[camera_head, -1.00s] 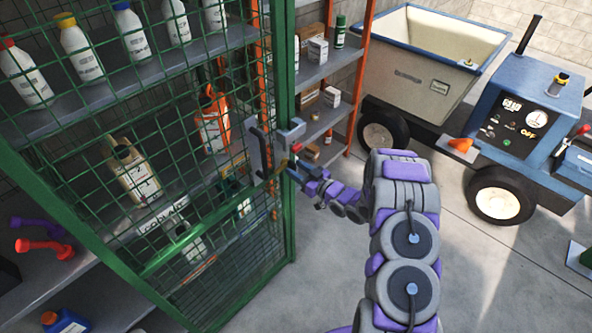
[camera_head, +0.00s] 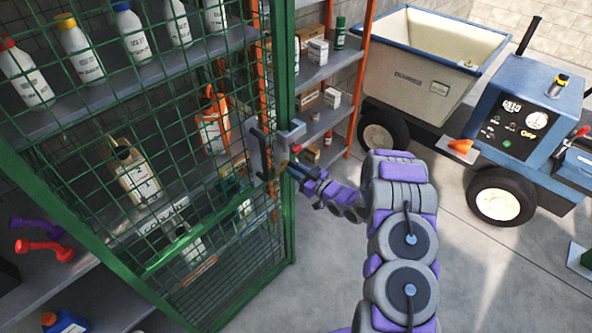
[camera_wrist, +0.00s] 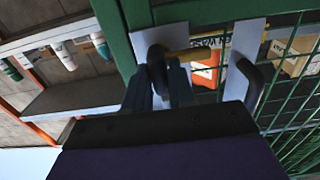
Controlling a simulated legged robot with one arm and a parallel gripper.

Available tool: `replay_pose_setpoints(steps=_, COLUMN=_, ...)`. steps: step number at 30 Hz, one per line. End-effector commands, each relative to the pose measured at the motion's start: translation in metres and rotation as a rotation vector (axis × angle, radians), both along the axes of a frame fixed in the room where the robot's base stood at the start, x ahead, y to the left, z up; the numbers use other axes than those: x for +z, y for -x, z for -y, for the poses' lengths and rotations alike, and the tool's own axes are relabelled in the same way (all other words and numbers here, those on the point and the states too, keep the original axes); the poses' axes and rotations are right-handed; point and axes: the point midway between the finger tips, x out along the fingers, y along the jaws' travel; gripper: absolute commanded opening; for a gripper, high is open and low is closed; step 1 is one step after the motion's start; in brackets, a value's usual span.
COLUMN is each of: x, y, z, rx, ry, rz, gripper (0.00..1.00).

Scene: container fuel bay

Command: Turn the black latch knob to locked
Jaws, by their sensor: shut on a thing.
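The black latch knob (camera_wrist: 156,57) shows in the wrist view on a pale plate at the green door frame, with a brass-coloured bar (camera_wrist: 188,54) running right from it. My gripper (camera_wrist: 160,84) is shut on the knob, with a dark finger on each side of its lower part. In the head view my gripper (camera_head: 291,169) reaches the latch side of the green mesh door (camera_head: 287,225) from the right. There the fingers and latch are small, and the knob's exact angle is hard to read.
A black pull handle (camera_wrist: 251,82) stands close to the right of the knob. Behind the mesh are shelves with bottles and jugs (camera_head: 134,172). An orange-framed rack (camera_head: 362,80) stands behind the door edge. A blue cart (camera_head: 515,110) is at right. The floor between is clear.

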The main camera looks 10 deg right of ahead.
Motion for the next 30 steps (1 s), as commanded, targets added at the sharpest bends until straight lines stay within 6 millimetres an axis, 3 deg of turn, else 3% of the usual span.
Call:
replay_pose_setpoints(steps=11, x=0.0024, y=-0.0005, z=0.0016, rx=-0.003, ry=-0.071, rz=-0.053, gripper=0.0)
replay_pose_setpoints(steps=30, x=0.0006, y=-0.0024, z=0.0045, rx=-0.005, ry=-0.526, rz=-0.385, gripper=0.0)
